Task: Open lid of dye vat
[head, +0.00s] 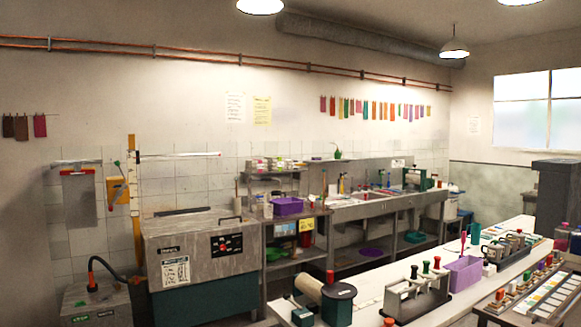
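The dye vat (203,265) is a large grey metal box with a dark green lower part, standing against the tiled wall at the left in the head view. Its grey lid (190,224) appears to lie flat on top, shut. A white label and a black panel are on the vat's front. Neither of my grippers is in view.
A smaller grey unit (97,302) with a black hose stands left of the vat. A metal shelf with a purple bin (288,206) stands to its right. A white worktable (455,300) with spools and racks fills the right foreground.

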